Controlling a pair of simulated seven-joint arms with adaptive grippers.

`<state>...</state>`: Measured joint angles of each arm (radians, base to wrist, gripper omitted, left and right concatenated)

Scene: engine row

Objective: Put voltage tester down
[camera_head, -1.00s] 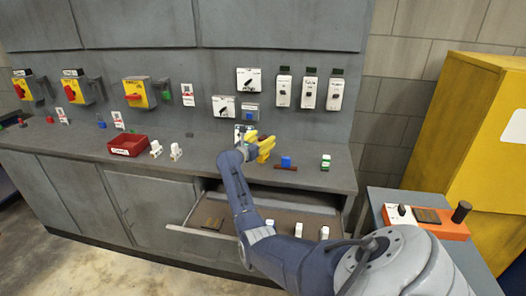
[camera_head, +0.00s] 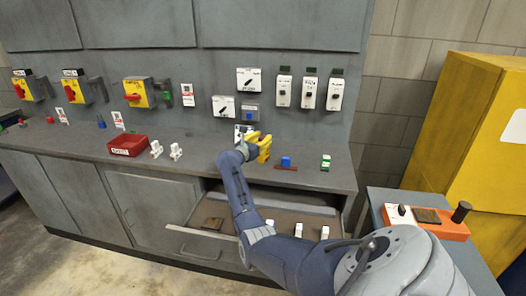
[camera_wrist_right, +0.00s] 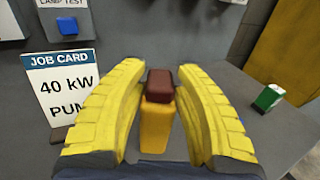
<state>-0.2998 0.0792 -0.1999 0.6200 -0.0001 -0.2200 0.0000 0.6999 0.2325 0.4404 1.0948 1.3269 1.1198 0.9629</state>
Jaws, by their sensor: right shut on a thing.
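My right gripper (camera_head: 258,146) has yellow fingers and is over the workbench top, in front of the back panel. In the right wrist view its fingers (camera_wrist_right: 158,105) are shut on the voltage tester (camera_wrist_right: 156,122), an orange-yellow body with a dark red top end. The tester lies between the two fingers. In the head view the fingers hide most of it, and I cannot tell whether it touches the bench. My left gripper is not in view.
A job card (camera_wrist_right: 65,88) stands left of the gripper. A blue block (camera_head: 286,161) and a green-and-white block (camera_head: 325,162) are to its right. An open drawer (camera_head: 200,240) juts out below.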

